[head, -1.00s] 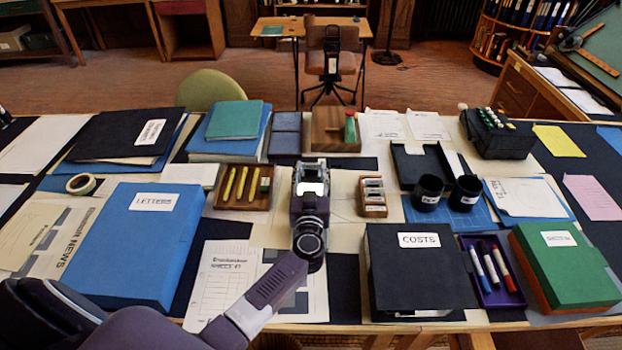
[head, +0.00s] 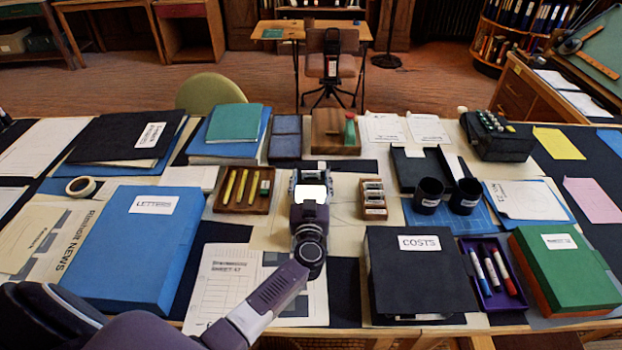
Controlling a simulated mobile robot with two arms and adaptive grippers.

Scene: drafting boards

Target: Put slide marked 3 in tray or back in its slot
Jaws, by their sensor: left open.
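My left gripper (head: 310,178) reaches over the middle of the table, seen from behind, and is open. A bright white patch shows on its top; I cannot tell whether it is part of the gripper. A small wooden slide holder (head: 374,212) stands just to the right of the gripper, apart from it, with several pale-framed slides (head: 373,189) in it. Their numbers are too small to read, so I cannot pick out the slide marked 3. What lies directly beneath the gripper is hidden. My right gripper is not in view.
A wooden tray (head: 217,206) with yellow pencils lies left of the gripper. Two black cups (head: 428,194) stand to the right. A blue LETTERS box (head: 130,250), a black COSTS box (head: 420,280) and a green box (head: 560,265) fill the front.

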